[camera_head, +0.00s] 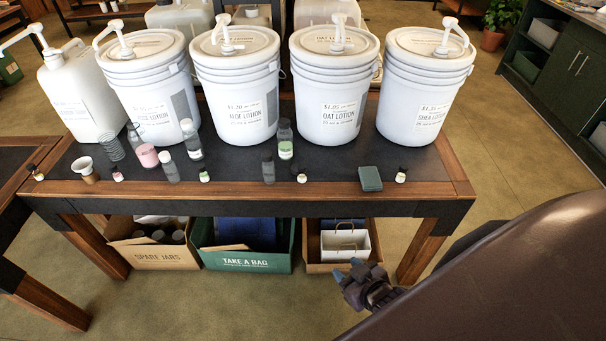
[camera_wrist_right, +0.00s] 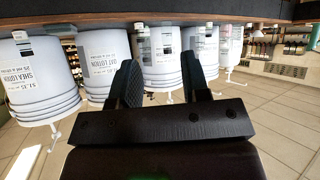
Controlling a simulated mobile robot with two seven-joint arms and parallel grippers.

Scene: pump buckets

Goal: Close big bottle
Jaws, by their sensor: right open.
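A tall clear bottle (camera_head: 285,140) with a pale green label stands in front of the middle buckets; its top looks dark. A similar tall bottle (camera_head: 191,140) stands further left. Shorter grey bottles (camera_head: 268,168) and (camera_head: 170,168) stand nearer the front edge. I cannot tell which of them is the big bottle, or whether each cap is on. My right gripper (camera_head: 352,276) is open and empty, below and in front of the table's front edge, apart from all bottles. The right wrist view shows its two spread fingers (camera_wrist_right: 163,85) with nothing between them. My left gripper is out of view.
Several white pump buckets (camera_head: 235,100) line the dark table (camera_head: 325,190). Boxes (camera_head: 245,262) sit underneath. The front right tabletop is mostly clear.

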